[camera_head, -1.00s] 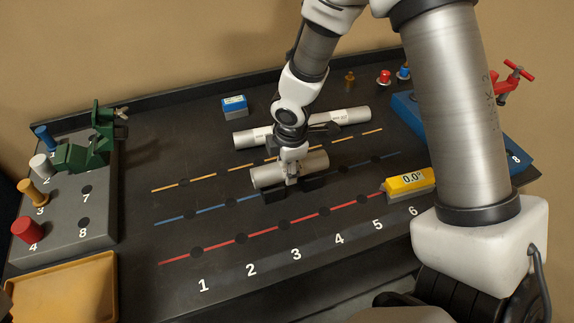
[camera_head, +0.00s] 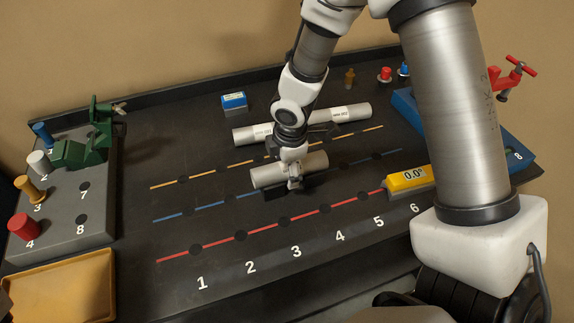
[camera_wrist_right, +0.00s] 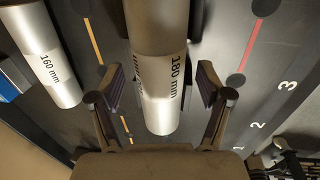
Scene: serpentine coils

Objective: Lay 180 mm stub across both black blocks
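The 180 mm stub (camera_head: 312,165), a grey metal cylinder, lies level in the middle of the bench near the blue line. The right wrist view shows its label (camera_wrist_right: 174,70). My right gripper (camera_head: 294,183) is over the stub. In the right wrist view its fingers (camera_wrist_right: 161,88) stand apart on either side of the stub, with gaps showing. A black block (camera_wrist_right: 196,18) shows beside the stub's far part there. Stub and gripper hide most of the blocks, so I cannot tell how the stub rests on them. My left gripper is not in view.
Behind lies more pale tube (camera_head: 350,113); a 160 mm stub (camera_wrist_right: 42,58) shows in the right wrist view. A yellow level (camera_head: 408,179) reading 0.0° is to the right. A grey peg rack (camera_head: 100,200) and yellow tray (camera_head: 60,285) are left. The front bench is clear.

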